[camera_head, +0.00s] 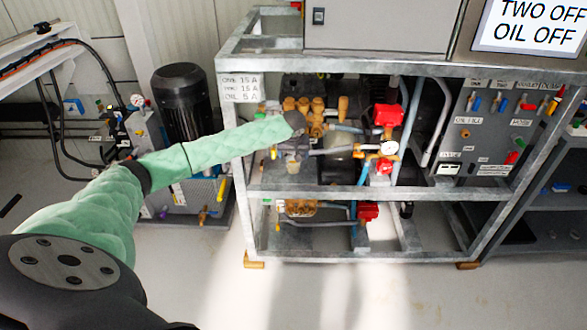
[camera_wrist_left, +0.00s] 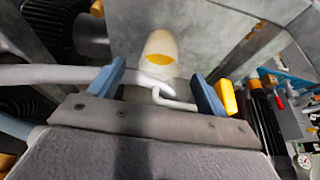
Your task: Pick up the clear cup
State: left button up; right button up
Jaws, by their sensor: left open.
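A pale translucent cup (camera_wrist_left: 160,46) with a yellow patch in it shows in the left wrist view, beyond and roughly between my left gripper's (camera_wrist_left: 162,92) two blue fingers. The fingers are spread apart, and I see nothing clamped between them. In the head view my green-sleeved left arm reaches into the pump frame, and its gripper (camera_head: 291,148) is by the left part of the middle shelf. Whether the fingers touch the cup is not clear. My right gripper is not in view.
The galvanized frame (camera_head: 345,192) surrounds the work spot with posts and rails. Brass fittings (camera_head: 303,106) and red valves (camera_head: 388,116) sit close to the gripper. A white hose (camera_wrist_left: 60,74) and bent rod (camera_wrist_left: 172,100) show near the fingers. A black motor (camera_head: 183,95) stands left.

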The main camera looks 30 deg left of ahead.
aim_at(293, 165)
pick_arm(q)
jog(key=shift+x, duration=3.8)
jog(key=shift+a, duration=0.1)
jog(key=shift+c, duration=0.5)
jog(key=c, duration=1.1)
jog(key=shift+s+r, duration=0.1)
jog(key=shift+r, duration=0.15)
